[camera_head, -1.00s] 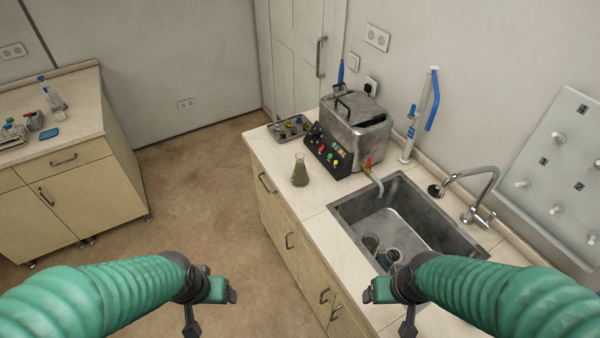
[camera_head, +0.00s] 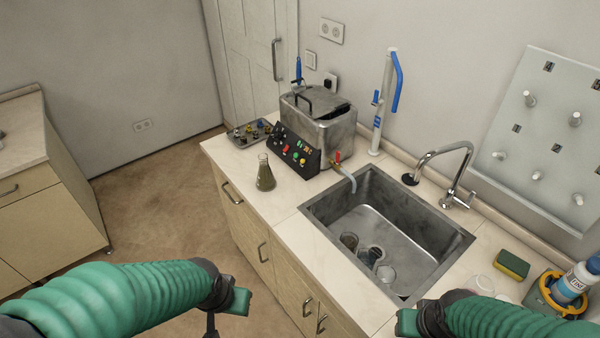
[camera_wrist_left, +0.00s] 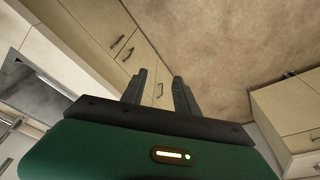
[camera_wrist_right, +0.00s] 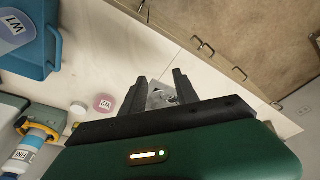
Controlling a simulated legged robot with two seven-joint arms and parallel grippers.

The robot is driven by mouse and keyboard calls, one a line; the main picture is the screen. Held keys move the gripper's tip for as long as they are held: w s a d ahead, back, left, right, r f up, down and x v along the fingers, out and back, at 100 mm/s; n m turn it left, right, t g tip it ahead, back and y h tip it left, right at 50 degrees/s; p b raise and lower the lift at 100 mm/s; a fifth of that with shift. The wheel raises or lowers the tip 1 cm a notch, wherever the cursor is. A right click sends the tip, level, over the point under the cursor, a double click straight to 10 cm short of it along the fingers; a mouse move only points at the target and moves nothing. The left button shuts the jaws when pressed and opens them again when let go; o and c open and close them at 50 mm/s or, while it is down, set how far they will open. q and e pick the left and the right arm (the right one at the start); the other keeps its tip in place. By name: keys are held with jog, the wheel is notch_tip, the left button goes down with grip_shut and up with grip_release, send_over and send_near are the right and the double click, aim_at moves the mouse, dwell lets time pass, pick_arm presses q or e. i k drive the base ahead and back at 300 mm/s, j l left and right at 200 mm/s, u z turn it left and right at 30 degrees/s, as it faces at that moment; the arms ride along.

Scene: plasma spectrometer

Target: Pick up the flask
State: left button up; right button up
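The flask (camera_head: 264,174) is a conical glass vessel with dark olive-brown liquid. It stands upright on the counter, left of the sink and in front of the metal bath's control panel. My left gripper (camera_head: 236,300) is in front of the counter, well short of the flask; in the left wrist view its two fingers (camera_wrist_left: 160,88) are apart with nothing between them. My right gripper (camera_head: 408,322) is near the counter's front, below the sink; in the right wrist view its fingers (camera_wrist_right: 160,90) are apart and empty. Neither wrist view clearly shows the flask.
A metal sink (camera_head: 385,235) holds several glass vessels. A metal bath (camera_head: 320,125) stands behind the flask, with a small rack (camera_head: 252,132) to its left. A tap (camera_head: 450,170), sponge (camera_head: 512,264) and bottle (camera_head: 575,283) are on the right. Floor left of the counter is clear.

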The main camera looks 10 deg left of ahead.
aim_at(265, 181)
jog(key=i+j+z, duration=0.2)
jog(key=j, duration=0.2)
jog(key=i+j+z, duration=0.1)
jog(key=j+z, duration=0.15)
jog(key=i+j+z, duration=0.2)
jog(key=j, duration=0.35)
jog(key=j+z, duration=0.2)
jog(key=j, duration=0.2)
